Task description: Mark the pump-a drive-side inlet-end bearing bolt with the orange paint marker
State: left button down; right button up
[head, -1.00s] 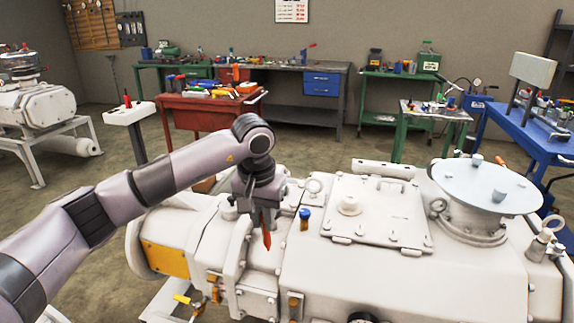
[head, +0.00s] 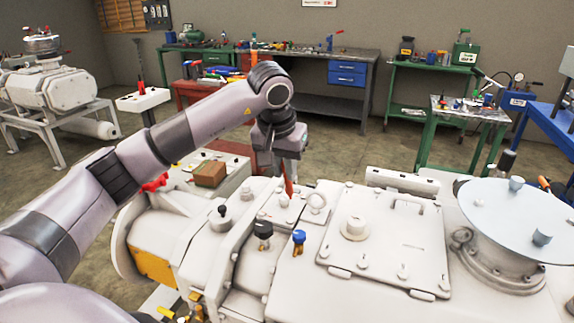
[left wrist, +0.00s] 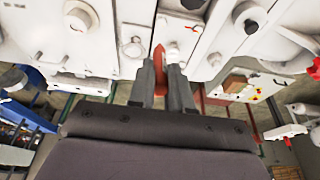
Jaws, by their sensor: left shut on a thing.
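The orange paint marker (head: 288,182) is in my left gripper (head: 287,160), pointing down at the white pump (head: 385,240). In the left wrist view the gripper (left wrist: 162,85) is shut on the marker (left wrist: 159,60), whose tip is close to a pale bolt head (left wrist: 173,50) on the pump casing. In the head view the tip overlaps a small bolt (head: 284,200) near the lifting eye. I cannot tell whether the tip touches it, or which bolt is the drive-side inlet-end one. My right gripper is not in view.
A black-topped fitting (head: 263,232) and a blue-topped fitting (head: 298,240) stand up from the casing near the gripper. A round inlet cover (head: 515,220) stands at right. Benches stand behind.

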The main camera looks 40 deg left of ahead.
pick_arm(q)
jog(key=shift+s, duration=0.15)
jog(key=shift+d+f, duration=0.1)
jog(key=shift+f, duration=0.2)
jog(key=shift+f+b, duration=1.45)
jog(key=shift+f, duration=0.75)
jog(key=shift+f+b, duration=0.3)
jog(key=shift+f, duration=0.3)
jog(key=shift+r, duration=0.15)
jog(key=shift+r+p, duration=2.55)
jog(key=shift+r, duration=0.4)
